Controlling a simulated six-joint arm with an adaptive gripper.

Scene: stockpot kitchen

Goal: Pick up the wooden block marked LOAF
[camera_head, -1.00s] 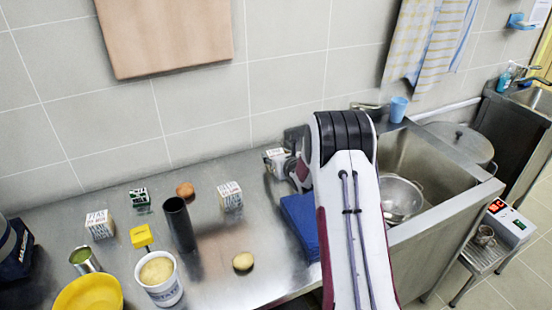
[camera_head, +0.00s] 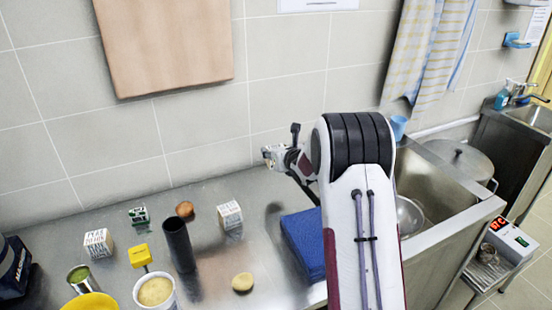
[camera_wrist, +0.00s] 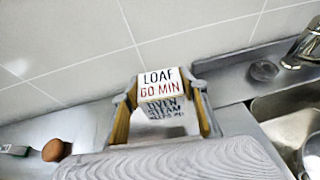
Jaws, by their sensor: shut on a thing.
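The wooden block marked LOAF (camera_wrist: 160,84) is in the wrist view, with "60 MIN" in red below the name and more dark print on the face beneath. My gripper (camera_wrist: 163,95) is shut on the block, one finger on each side. In the head view my gripper (camera_head: 279,156) is at the far end of my arm, by the tiled wall. The block shows there only as a small pale shape (camera_head: 268,155), partly hidden by the gripper, and appears held above the counter.
The steel counter (camera_head: 215,265) holds a lettered block (camera_head: 230,214), a dark cylinder (camera_head: 179,246), a brown round item (camera_head: 184,209), a yellowish round item (camera_head: 242,282) and a blue folded cloth (camera_head: 303,242). The sink (camera_head: 425,190) lies right, partly behind my arm.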

